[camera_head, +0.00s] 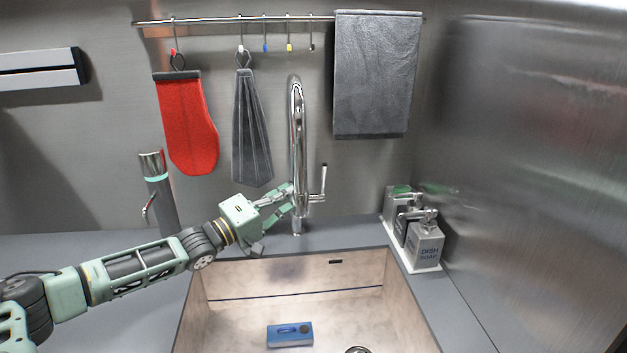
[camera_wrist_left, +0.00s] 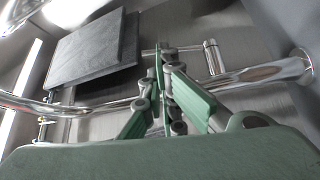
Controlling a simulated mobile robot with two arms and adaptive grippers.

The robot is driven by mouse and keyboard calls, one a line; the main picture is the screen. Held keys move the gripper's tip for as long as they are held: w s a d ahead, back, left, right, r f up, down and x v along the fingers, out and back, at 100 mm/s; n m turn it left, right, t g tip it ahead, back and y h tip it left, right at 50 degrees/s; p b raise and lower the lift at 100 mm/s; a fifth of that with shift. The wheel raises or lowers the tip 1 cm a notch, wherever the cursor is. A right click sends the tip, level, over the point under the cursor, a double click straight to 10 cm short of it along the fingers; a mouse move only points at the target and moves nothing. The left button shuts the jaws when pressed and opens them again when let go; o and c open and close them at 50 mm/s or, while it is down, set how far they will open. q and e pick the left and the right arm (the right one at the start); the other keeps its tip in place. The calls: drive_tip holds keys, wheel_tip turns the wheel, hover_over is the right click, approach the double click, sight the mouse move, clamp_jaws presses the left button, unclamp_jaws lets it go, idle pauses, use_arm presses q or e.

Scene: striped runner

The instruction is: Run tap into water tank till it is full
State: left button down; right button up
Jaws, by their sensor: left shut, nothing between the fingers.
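A chrome tap (camera_head: 297,120) with a tall curved spout stands behind the sink (camera_head: 300,280). Its lever handle (camera_head: 323,182) points up on the right side. In the left wrist view the tap pipe (camera_wrist_left: 255,74) runs across and the lever (camera_wrist_left: 212,56) is beyond the fingers. My left gripper (camera_head: 291,194) is shut and empty, close to the tap's lower pipe; it also shows in the left wrist view (camera_wrist_left: 161,68). I cannot tell whether it touches the tap. No water stream shows. I cannot make out a separate water tank. My right gripper is not in view.
A blue block (camera_head: 290,334) lies in the sink. Soap dispensers (camera_head: 425,243) stand on a tray to the right. A steel cylinder (camera_head: 158,190) stands at the left. A red mitt (camera_head: 186,125), grey cloth (camera_head: 250,130) and dark towel (camera_head: 376,75) hang from a rail.

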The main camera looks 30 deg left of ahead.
use_arm(q)
drive_tip(key=p+x, duration=0.2)
drive_tip(key=x, duration=0.6)
drive_tip(key=shift+w+a+r+n+p, duration=0.1)
drive_tip(key=shift+w+r+n+p, duration=0.3)
drive_tip(key=shift+p, duration=0.6)
